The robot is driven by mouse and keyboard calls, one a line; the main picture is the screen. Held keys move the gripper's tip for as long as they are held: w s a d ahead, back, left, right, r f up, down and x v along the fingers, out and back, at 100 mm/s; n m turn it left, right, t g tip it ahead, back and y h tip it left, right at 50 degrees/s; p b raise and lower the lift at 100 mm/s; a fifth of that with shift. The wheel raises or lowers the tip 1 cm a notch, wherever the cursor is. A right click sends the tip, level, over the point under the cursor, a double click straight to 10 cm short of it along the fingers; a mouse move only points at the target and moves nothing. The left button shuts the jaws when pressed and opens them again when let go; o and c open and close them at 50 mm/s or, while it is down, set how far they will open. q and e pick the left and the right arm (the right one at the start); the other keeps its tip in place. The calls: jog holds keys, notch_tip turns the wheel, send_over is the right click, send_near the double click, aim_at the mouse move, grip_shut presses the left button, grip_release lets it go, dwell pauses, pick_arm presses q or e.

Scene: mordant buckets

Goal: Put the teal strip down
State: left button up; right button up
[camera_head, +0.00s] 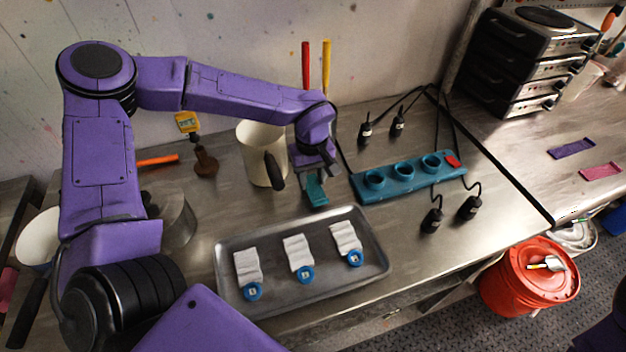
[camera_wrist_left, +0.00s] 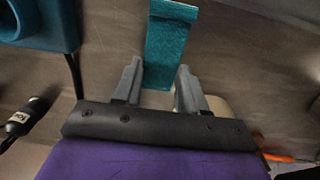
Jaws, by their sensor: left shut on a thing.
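The teal strip (camera_head: 316,190) hangs from my left gripper (camera_head: 313,174), just behind the steel tray in the head view. In the left wrist view the teal strip (camera_wrist_left: 166,50) lies between the grey fingers of my left gripper (camera_wrist_left: 158,88), which is shut on it. The strip's far end sticks out beyond the fingertips, with bare metal bench around it. Whether its lower end touches the bench is unclear. My right gripper is not in view.
The tray (camera_head: 300,299) holds white cloth pieces with blue tags. A teal block with round wells (camera_head: 398,184) stands right of the gripper, a cream jug (camera_head: 252,150) left. Purple (camera_head: 572,148) and pink (camera_head: 601,171) strips lie on the right bench, beyond a gap with a red bucket (camera_head: 530,284).

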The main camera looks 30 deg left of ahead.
pick_arm(q)
jog(key=shift+d+f, duration=0.1)
jog(key=shift+f, duration=0.9)
jog(key=o, duration=1)
jog(key=shift+f, duration=0.15)
